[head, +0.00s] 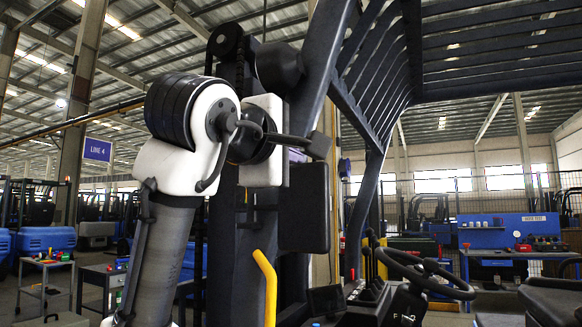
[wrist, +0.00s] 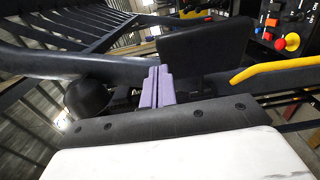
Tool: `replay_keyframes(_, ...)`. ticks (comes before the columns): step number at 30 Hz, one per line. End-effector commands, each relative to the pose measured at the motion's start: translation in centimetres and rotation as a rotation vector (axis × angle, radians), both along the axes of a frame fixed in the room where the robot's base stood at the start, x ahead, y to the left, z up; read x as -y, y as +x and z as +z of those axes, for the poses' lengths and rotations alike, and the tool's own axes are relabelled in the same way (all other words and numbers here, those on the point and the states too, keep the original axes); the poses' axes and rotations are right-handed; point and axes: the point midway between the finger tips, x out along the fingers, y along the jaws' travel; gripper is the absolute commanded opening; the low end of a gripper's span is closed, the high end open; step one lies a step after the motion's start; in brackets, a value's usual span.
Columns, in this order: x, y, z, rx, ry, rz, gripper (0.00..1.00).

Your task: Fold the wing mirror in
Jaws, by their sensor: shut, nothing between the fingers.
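The wing mirror (head: 303,207) is a dark rectangular panel beside the forklift's front post, standing upright in the head view. In the wrist view the mirror (wrist: 207,50) is the black panel just beyond and to the right of my fingertips. My gripper (head: 297,155) is at the height of the mirror's top edge, its lavender fingers partly hidden behind its dark body. In the wrist view my gripper (wrist: 154,82) is shut and empty, the fingers pressed together close to the mirror's near edge. I cannot tell whether they touch it.
A yellow grab handle (head: 266,285) rises below the mirror; it also shows in the wrist view (wrist: 275,69). The forklift's dark post (head: 318,70) and overhead guard (head: 375,60) are close by. The steering wheel (head: 425,273) and levers are to the right.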

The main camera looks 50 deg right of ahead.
Motion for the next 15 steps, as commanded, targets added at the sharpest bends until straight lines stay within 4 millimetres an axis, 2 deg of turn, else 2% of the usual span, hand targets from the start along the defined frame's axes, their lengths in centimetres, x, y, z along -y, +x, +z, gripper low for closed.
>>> replay_keyframes(1, -0.7, -1.0, -0.5, 0.002, -0.002, -0.001, 0.00)
replay_keyframes(6, -2.4, -3.4, -0.3, 0.001, -0.001, 0.000, 0.00)
replay_keyframes(15, -3.4, -4.6, -0.1, -0.002, 0.000, 0.001, 0.00)
